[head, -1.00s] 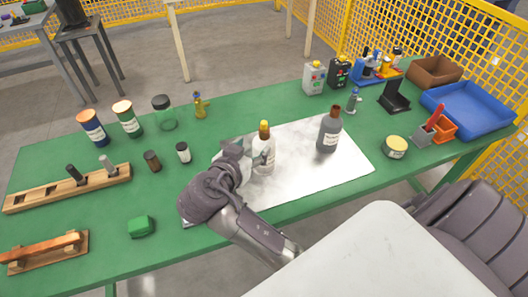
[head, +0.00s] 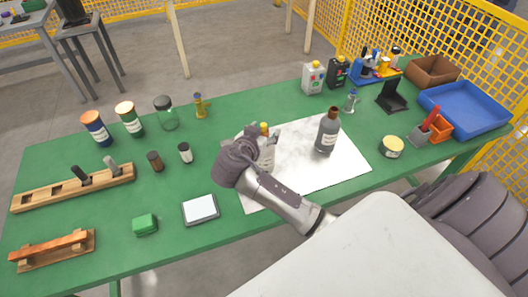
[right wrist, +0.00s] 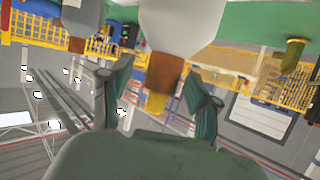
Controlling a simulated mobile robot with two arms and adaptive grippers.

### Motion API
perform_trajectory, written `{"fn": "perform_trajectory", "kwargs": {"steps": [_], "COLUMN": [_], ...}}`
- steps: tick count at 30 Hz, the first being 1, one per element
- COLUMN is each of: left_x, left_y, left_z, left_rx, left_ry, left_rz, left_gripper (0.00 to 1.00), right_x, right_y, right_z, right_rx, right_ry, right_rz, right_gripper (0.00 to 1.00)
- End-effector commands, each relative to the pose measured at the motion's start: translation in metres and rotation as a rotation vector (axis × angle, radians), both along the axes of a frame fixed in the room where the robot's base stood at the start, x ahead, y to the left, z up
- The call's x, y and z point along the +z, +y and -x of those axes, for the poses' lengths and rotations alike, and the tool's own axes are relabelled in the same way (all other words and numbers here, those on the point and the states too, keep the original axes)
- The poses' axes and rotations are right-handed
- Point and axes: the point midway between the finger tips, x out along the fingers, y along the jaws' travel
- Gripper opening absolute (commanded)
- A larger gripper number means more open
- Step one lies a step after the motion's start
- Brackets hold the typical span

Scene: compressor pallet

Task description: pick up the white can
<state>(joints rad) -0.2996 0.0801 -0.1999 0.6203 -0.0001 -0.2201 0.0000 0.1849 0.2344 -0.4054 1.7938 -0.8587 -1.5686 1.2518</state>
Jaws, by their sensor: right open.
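The white can (head: 313,79), a small jerry can with a yellow cap, stands upright at the back of the green table, beside a black can (head: 337,72). My right gripper (head: 264,152) is well in front of it and to its left, above the white sheet. The gripper is open and partly hides a white bottle with a yellow cap (head: 264,129). In the right wrist view, the bottle's white body (right wrist: 180,28) and yellow tip show upside down between the spread fingers (right wrist: 160,100); contact cannot be told. My left gripper is not in view.
A dark grey bottle (head: 327,135) stands on the white sheet (head: 345,165), between my right gripper and the cans. A blue holder with bottles (head: 372,72) is right of the cans. A yellow tin (head: 391,147) and blue tray (head: 465,108) are farther right.

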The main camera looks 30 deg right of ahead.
Motion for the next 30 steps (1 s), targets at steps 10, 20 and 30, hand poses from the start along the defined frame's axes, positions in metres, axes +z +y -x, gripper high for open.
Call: {"fn": "perform_trajectory", "kwargs": {"steps": [10,20,30], "left_x": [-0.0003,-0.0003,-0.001], "left_y": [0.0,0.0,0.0], "left_z": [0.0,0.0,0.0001], "left_rx": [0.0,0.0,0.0], "left_ry": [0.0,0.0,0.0], "left_rz": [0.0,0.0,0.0], "left_gripper": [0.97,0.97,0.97], "right_x": [0.0001,0.0,0.0036], "right_y": [0.0004,0.0005,0.0004], "right_z": [0.0003,0.0004,-0.0002], "right_rx": [0.0,0.0,0.0], "right_ry": [0.0,0.0,-0.004], "right_rz": [0.0,0.0,0.001], "right_gripper": [0.18,0.0,0.0]}}
